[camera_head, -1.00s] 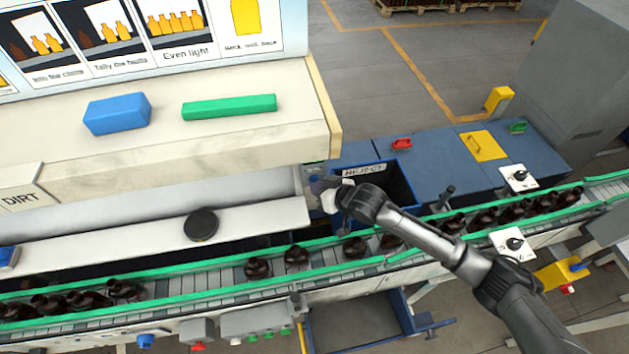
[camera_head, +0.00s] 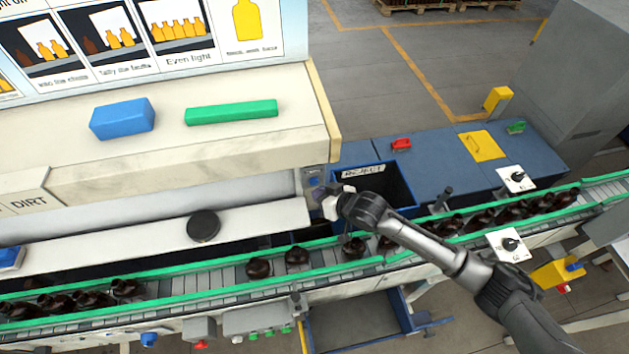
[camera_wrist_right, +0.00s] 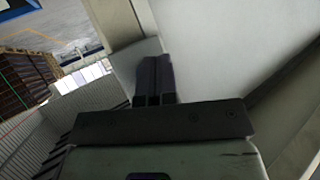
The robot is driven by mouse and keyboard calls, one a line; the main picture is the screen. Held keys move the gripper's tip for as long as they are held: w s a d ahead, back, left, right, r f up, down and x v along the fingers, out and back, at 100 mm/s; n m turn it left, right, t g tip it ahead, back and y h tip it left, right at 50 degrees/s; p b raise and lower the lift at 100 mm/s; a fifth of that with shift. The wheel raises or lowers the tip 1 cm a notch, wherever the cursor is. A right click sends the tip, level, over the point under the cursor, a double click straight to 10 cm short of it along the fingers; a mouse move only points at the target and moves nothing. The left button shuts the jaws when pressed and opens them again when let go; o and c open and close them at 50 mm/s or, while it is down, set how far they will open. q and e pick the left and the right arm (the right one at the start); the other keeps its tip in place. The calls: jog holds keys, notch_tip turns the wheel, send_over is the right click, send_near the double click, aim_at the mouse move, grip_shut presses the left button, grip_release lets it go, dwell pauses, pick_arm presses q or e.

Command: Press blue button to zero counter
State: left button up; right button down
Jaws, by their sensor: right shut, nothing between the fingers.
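A small blue button (camera_head: 314,182) shows on the grey end panel (camera_head: 309,194) below the right end of the cream shelf. My right gripper (camera_head: 319,192) is right beside it, with its fingertips just below and to the right in the head view. I cannot tell whether they touch the panel. In the right wrist view the two dark fingers (camera_wrist_right: 155,80) are together with nothing between them, in front of a pale surface. The button does not show there. A counter display cannot be made out. A second blue knob (camera_head: 149,340) sits low on the conveyor front. My left gripper is not in view.
The conveyor (camera_head: 215,291) carries several dark amber bottles below my right arm. A blue reject bin (camera_head: 388,181) stands behind my right wrist. A blue block (camera_head: 122,119) and a green bar (camera_head: 231,112) lie on the cream shelf (camera_head: 100,160). A black disc (camera_head: 203,225) lies on the white ledge.

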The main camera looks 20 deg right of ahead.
jog(key=s+p, duration=0.2)
jog(key=s, duration=0.1)
jog(key=s+p, duration=0.2)
jog(key=shift+a, duration=0.35)
dwell(0.7)
